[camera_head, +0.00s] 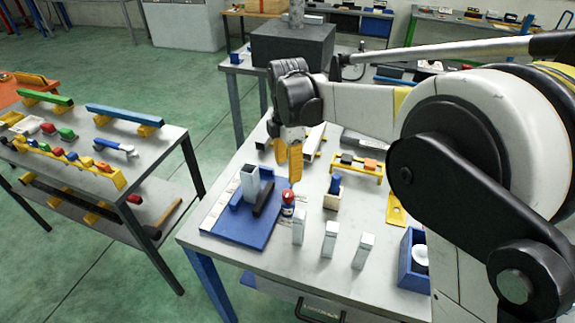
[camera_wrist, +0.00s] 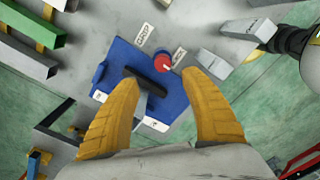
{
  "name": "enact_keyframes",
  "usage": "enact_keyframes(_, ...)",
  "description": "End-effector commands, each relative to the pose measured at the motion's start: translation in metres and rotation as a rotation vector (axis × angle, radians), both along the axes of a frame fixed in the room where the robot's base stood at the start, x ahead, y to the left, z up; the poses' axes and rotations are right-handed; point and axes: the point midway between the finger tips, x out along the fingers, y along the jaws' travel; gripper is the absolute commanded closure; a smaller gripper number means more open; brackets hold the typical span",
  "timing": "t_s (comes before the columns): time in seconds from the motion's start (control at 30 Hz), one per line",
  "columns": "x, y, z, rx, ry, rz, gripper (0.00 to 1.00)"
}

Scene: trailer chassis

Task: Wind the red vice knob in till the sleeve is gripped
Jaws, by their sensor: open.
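The vice has a blue base (camera_head: 226,226) on the grey bench, with a black bar-shaped jaw (camera_head: 264,199). The sleeve (camera_head: 250,178), a pale square tube, stands upright beside that jaw; I cannot tell whether they touch. The red knob (camera_head: 288,196) is at the base's right edge. My gripper (camera_head: 289,172) is open and empty, its yellow fingers pointing down just above the knob. In the wrist view, the knob (camera_wrist: 162,63) shows between the spread fingertips (camera_wrist: 168,70), with the black jaw (camera_wrist: 146,82) beside it. The sleeve is largely hidden there.
Several pale upright blocks (camera_head: 329,239) stand close right of the knob. A small wooden holder with a blue piece (camera_head: 335,184) is behind them. A blue bin (camera_head: 413,262) is at the bench's right.

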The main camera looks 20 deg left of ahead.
Motion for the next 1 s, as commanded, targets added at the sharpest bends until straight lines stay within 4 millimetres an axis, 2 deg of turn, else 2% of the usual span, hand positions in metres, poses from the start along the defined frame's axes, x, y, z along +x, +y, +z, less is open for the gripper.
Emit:
enact_keyframes(0.17, 0.000, 0.001, -0.026, -0.001, 0.002, 0.006, 0.46)
enact_keyframes(0.4, 0.000, 0.000, -0.075, -0.001, 0.001, 0.003, 0.46)
enact_keyframes(0.53, 0.000, 0.000, -0.094, 0.000, 0.000, 0.002, 0.46)
enact_keyframes(0.7, 0.000, 0.000, -0.106, 0.000, 0.000, 0.002, 0.46)
enact_keyframes(1.0, 0.000, 0.000, -0.107, 0.000, 0.000, 0.002, 0.48)
